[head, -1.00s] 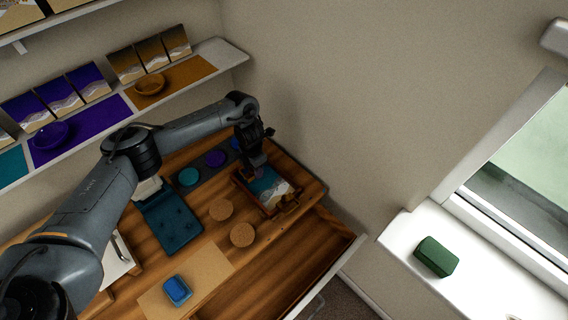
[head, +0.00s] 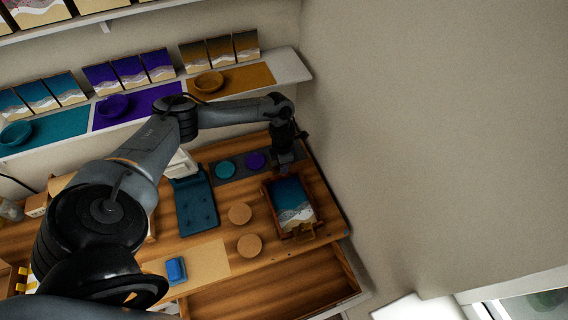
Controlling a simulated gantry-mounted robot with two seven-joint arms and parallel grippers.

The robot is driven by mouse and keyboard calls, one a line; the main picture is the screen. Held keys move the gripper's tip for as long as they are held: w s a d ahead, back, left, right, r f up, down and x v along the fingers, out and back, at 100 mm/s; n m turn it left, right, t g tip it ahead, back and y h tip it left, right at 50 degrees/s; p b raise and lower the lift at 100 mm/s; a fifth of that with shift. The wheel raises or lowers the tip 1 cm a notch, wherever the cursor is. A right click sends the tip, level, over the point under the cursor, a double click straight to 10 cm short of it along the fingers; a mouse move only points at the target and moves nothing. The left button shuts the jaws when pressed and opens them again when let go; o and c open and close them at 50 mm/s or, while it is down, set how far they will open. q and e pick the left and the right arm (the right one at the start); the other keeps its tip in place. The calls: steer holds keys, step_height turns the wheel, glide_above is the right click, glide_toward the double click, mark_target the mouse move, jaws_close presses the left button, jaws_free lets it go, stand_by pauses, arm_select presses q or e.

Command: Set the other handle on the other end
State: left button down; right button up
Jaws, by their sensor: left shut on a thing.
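The tray (head: 269,204) is wooden-rimmed, with blue, white and sandy resin inside, and lies at the right end of the wooden workbench. A small brass-coloured handle (head: 304,231) shows at its near end. My left gripper (head: 286,166) is over the tray's far end, pointing down. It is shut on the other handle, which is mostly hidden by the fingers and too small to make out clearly. I cannot tell whether that handle touches the tray. My right gripper is not in view.
Two cork discs (head: 240,213) lie left of the tray. Teal (head: 225,169) and purple (head: 255,160) pots stand behind. An open drawer (head: 285,290) is in front; the wall is close on the right.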

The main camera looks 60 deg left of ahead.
arm_select(q)
steer(key=shift+w+f, duration=0.15)
steer(key=shift+f+b, duration=0.65)
steer(key=shift+f, duration=0.2)
steer(key=shift+f+b, duration=0.9)
steer(key=shift+f, duration=0.1)
steer(key=shift+r, duration=0.1)
steer(key=shift+a+f+b, duration=0.1)
steer(key=shift+f+b, duration=0.45)
steer(key=shift+s+f, duration=0.2)
steer(key=shift+f, duration=0.15)
